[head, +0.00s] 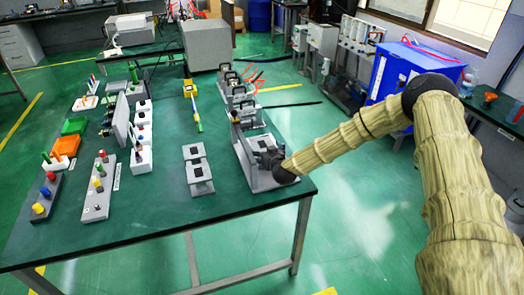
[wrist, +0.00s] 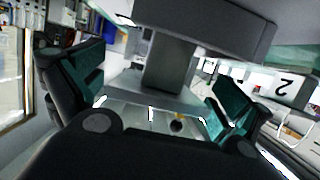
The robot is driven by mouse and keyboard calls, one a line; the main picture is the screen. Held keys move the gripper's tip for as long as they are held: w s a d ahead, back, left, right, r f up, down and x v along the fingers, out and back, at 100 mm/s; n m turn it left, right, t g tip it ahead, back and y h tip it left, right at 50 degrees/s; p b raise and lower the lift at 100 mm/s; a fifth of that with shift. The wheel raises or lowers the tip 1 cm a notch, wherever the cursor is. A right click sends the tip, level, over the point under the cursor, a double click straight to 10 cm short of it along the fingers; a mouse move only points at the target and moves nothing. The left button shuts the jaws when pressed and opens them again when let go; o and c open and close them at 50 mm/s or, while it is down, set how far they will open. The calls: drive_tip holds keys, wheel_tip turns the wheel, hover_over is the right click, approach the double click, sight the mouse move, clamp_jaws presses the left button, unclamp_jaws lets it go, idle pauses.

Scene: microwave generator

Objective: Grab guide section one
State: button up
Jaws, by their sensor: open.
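My gripper (head: 268,160) is at the front right of the green table, against a grey metal fixture (head: 243,166). In the wrist view its two dark fingers with green pads stand apart, and my gripper (wrist: 156,78) is open. A grey block-like post (wrist: 168,66) under a dark grey plate (wrist: 205,22) shows between the fingers, with gaps at both sides. I see no finger touching it. I cannot read a label naming guide section one, so I cannot tell which grey part it is. My gripper hides part of the fixture in the head view.
More grey fixtures with dark tops (head: 232,88) stand behind along the table's right edge. Two small grey stands (head: 199,169) are to the left. A yellow tool (head: 193,103) lies mid-table. A label reading 2 (wrist: 284,87) shows upside down at the right.

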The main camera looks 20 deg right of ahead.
drive_tip(key=shift+x, duration=1.15)
drive_tip(key=shift+s+r, duration=0.1)
drive_tip(key=c, duration=1.3)
drive_tip(key=shift+r, duration=0.1)
